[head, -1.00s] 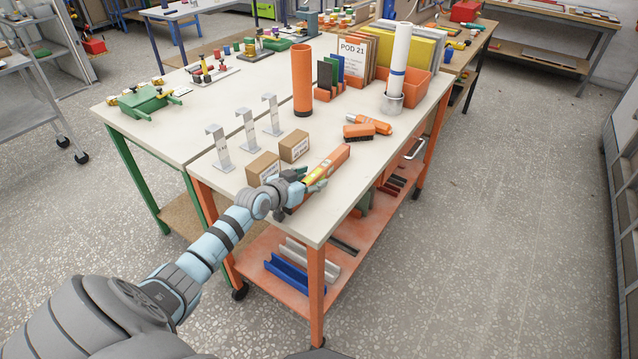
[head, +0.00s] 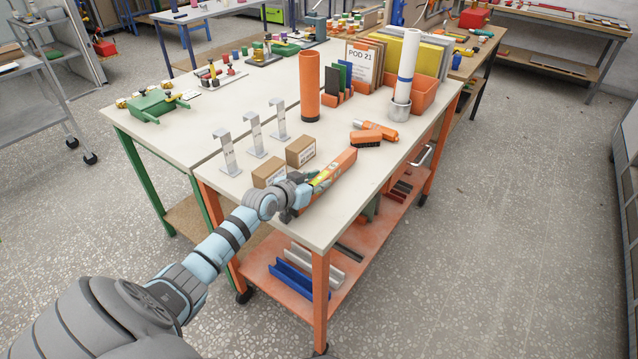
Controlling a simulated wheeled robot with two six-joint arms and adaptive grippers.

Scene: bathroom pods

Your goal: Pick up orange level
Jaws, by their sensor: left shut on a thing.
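The orange level (head: 338,167) is a long orange bar with a yellow-green vial section, near the front right edge of the white-topped table (head: 345,205). My left gripper (head: 308,188) is at the level's near end and shut on it. The fingers partly hide that end. I cannot tell whether the level is touching the tabletop or slightly raised. My right gripper is not in view.
Two small cardboard boxes (head: 300,151) stand just left of the level. An orange brush (head: 366,138) and an orange tool (head: 375,129) lie beyond it. Several metal brackets (head: 253,135) and an orange tube (head: 309,86) stand farther back. The front right tabletop is bare.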

